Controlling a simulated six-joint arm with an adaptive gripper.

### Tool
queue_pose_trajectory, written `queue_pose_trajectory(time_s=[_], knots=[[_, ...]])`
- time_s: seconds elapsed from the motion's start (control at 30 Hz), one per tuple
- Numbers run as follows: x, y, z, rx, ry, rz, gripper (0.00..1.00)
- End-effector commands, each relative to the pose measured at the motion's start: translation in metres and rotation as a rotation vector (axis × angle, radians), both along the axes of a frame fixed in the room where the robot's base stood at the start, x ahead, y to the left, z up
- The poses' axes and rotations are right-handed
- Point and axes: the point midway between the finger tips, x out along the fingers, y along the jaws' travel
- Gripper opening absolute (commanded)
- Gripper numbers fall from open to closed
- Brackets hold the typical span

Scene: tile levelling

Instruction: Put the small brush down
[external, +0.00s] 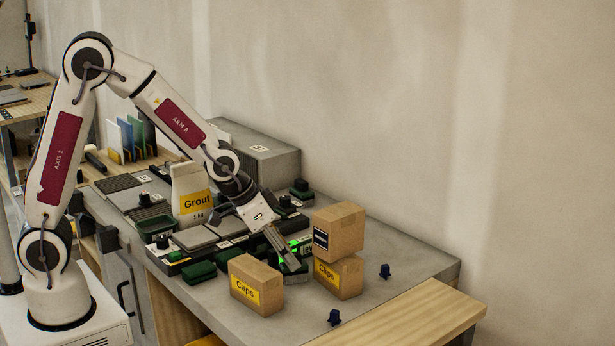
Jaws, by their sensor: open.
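My gripper (289,260) is open and points down and to the right over the grey worktop. Its fingertips are beside a dark green item (299,268), close behind the cardboard boxes. I cannot tell whether they touch it. The small brush cannot be made out with certainty. Dark green blocks (199,271) lie on the worktop left of the Caps box, too small to identify.
A Caps box (256,284) stands in front of the gripper. A plain-topped box (339,229) is stacked on a Clips box (338,277) to its right. A Grout bag (190,190) stands behind.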

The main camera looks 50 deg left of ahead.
Motion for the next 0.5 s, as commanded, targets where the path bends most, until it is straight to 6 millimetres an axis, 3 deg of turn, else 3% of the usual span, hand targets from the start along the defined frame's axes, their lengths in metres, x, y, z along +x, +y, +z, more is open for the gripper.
queue_pose_trajectory(time_s=[0.5], knots=[[0.019, -0.003, -0.037, 0.001, 0.002, 0.001, 0.43]])
